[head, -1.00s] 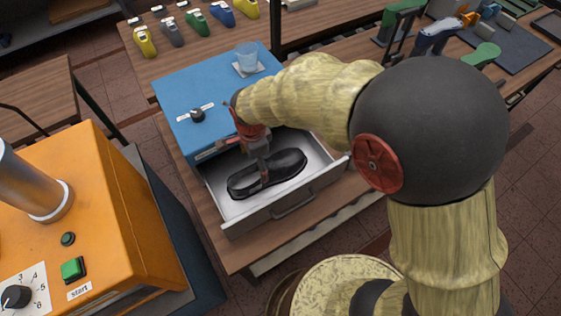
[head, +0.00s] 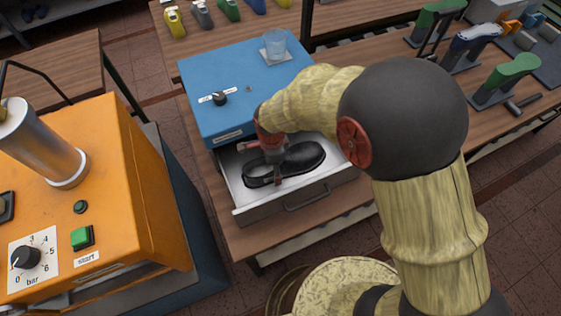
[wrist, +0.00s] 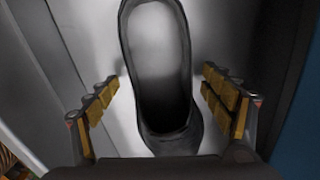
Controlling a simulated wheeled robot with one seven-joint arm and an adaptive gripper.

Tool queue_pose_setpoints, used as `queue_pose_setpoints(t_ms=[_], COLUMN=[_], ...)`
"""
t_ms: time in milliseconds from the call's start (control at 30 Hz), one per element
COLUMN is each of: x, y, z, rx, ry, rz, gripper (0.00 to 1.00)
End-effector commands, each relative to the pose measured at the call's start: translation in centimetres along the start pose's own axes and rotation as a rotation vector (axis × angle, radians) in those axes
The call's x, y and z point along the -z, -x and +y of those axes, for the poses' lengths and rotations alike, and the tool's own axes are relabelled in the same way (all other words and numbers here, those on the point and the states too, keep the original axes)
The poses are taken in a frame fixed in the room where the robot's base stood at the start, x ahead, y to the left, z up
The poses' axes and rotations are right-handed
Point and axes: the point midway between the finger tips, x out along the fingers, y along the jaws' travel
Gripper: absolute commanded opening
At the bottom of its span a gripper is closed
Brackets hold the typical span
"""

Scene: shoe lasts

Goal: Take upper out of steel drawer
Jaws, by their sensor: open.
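The upper (head: 295,163) is a black shoe upper lying in the open steel drawer (head: 240,200), which sticks out of the front of a blue cabinet. My gripper (head: 277,181) is down at the drawer, over the left part of the upper. In the wrist view the upper (wrist: 160,60) lies lengthwise between my open fingers (wrist: 161,85), with a gap on each side. Its opening faces the camera. The near end of the upper is partly hidden by my gripper body.
An orange machine (head: 110,150) stands to the left. Several coloured lasts stand on the benches behind, and green and blue ones (head: 475,42) at right. The drawer walls are close around the upper.

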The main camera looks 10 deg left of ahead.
Motion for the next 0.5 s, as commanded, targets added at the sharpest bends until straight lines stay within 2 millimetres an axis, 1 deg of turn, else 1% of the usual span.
queue_pose_setpoints(t_ms=[67,500], x=[0.01,0.01], y=[0.05,0.06], z=[0.00,0.01], rx=[0.000,0.000], ry=[0.000,0.000], rz=[0.000,0.000], gripper=[0.80,0.55])
